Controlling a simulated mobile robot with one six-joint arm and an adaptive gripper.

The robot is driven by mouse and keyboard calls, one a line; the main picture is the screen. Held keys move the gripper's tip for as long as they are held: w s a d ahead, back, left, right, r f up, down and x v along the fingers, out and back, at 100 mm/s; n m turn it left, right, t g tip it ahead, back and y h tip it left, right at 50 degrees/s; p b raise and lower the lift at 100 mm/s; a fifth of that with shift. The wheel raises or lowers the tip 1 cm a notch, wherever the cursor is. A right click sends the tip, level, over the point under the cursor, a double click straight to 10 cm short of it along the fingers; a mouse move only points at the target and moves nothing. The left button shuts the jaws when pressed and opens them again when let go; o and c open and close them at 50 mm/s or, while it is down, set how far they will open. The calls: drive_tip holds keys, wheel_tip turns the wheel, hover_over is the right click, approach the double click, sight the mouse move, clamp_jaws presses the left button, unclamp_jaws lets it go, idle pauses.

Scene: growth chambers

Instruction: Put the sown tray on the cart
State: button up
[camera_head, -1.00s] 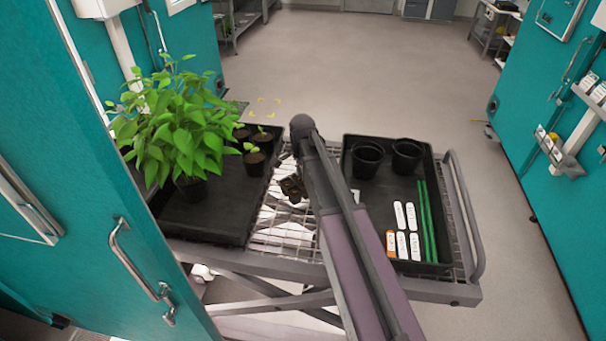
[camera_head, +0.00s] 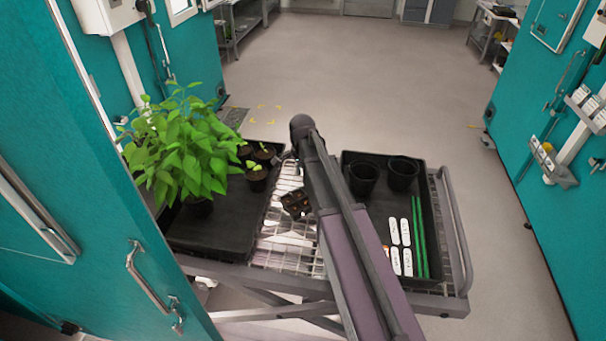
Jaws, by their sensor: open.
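The sown tray (camera_head: 296,203) is a small dark block of cells with brown fill. It shows over the bare wire strip of the cart (camera_head: 290,258), between two large black trays, and looks turned at an angle. Its right side is close to or behind my arm link, and I cannot tell whether it is touching the wire. My arm (camera_head: 345,230) reaches across the middle of the cart. My gripper's fingers are hidden behind this link, so I see no grip on the tray.
The left black tray (camera_head: 210,235) holds a leafy plant (camera_head: 185,150) and several small seedling pots (camera_head: 257,178). The right black tray (camera_head: 375,215) holds two empty pots (camera_head: 362,178), white labels (camera_head: 405,232) and green stakes (camera_head: 420,240). Teal chambers (camera_head: 545,190) flank the cart; the floor beyond is clear.

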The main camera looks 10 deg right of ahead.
drive_tip(key=shift+r+p, duration=0.6)
drive_tip(key=shift+r, duration=0.2)
drive_tip(key=shift+s, duration=0.1)
drive_tip(key=s+n, duration=1.3)
drive_tip(key=s, duration=0.7)
drive_tip(key=shift+d+n, duration=0.15)
drive_tip(key=shift+n, duration=0.15)
